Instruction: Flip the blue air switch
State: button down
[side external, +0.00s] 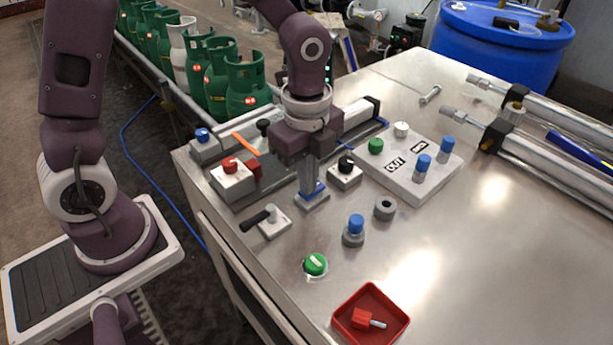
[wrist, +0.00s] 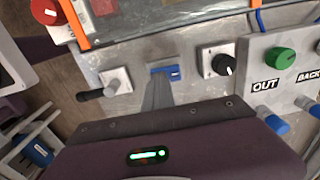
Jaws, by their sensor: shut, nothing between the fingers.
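The blue air switch (wrist: 172,72) is a small blue lever on a light plate. In the wrist view it lies just beyond the tips of my gripper (wrist: 157,82). In the side external view the blue piece (side external: 319,187) shows beside the lower end of my gripper (side external: 310,188), which points straight down at the plate. The fingers are shut together and hold nothing. They partly cover the switch, so I cannot tell whether they touch it.
A black-handled lever (side external: 260,218) stands to the left and a black knob (side external: 346,164) to the right. A button panel (side external: 400,185) marked OUT and BACK lies farther right. A green button (side external: 316,264) and red tray (side external: 370,317) are at the front.

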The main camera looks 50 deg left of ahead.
jog(key=shift+w+a+f, duration=0.15)
jog(key=shift+w+f, duration=0.1)
jog(key=shift+f, duration=0.05)
jog(key=shift+w+r, duration=0.1)
jog(key=shift+r, duration=0.2)
notch_tip(320, 180, up, 14)
jog(key=s, duration=0.1)
jog(key=shift+s, duration=0.1)
jog(key=shift+w+d+r, duration=0.15)
jog(key=shift+w+d, duration=0.05)
jog(key=shift+w, duration=0.15)
